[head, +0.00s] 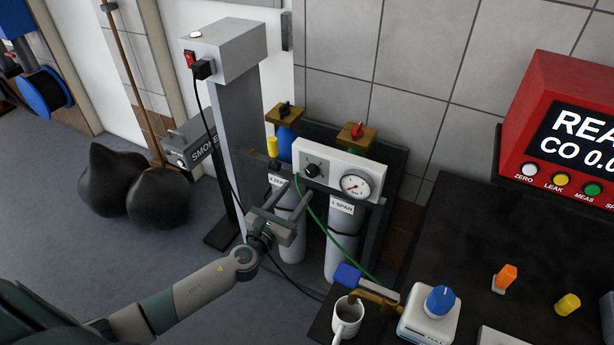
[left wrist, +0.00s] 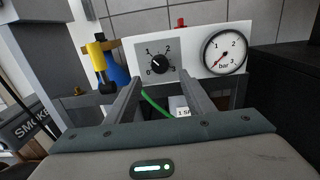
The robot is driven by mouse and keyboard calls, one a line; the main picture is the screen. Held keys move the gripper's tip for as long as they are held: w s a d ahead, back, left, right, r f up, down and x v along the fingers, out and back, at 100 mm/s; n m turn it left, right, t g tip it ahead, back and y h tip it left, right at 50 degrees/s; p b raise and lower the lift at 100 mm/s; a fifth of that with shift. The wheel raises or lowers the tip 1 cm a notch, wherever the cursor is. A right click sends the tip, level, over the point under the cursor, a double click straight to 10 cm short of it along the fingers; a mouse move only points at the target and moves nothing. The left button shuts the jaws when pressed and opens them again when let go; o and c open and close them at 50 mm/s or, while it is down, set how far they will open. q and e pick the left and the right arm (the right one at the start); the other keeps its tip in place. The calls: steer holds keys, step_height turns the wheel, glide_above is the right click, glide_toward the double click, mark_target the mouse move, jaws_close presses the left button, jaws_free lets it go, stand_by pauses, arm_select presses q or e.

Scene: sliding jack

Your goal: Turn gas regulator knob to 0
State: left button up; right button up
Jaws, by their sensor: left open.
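The gas regulator panel (head: 335,165) is a white plate above two grey cylinders. Its black knob (head: 312,170) sits at the left of the panel, and a round gauge (head: 356,184) at the right. In the left wrist view the knob (left wrist: 160,64) sits on a grey dial marked 0 to 3. Its pale mark seems to point to the upper left, near 1. The gauge's red needle (left wrist: 220,61) points to the lower left. My left gripper (head: 297,191) is open and empty, in front of and below the knob, with its fingertips (left wrist: 161,78) apart from it.
A grey post (head: 232,130) with a switch box stands left of the panel. A yellow-capped part (left wrist: 97,57) sits beside the panel. A green hose (head: 325,232) hangs below. A dark bench (head: 480,235) with a mug (head: 347,318) and a red CO display (head: 560,130) is at the right.

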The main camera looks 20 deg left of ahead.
mark_target(310, 175)
arm_select(q)
steer(key=w, duration=0.7)
steer(key=shift+w+d, duration=0.3)
steer(key=shift+w, duration=0.1)
steer(key=c, duration=1)
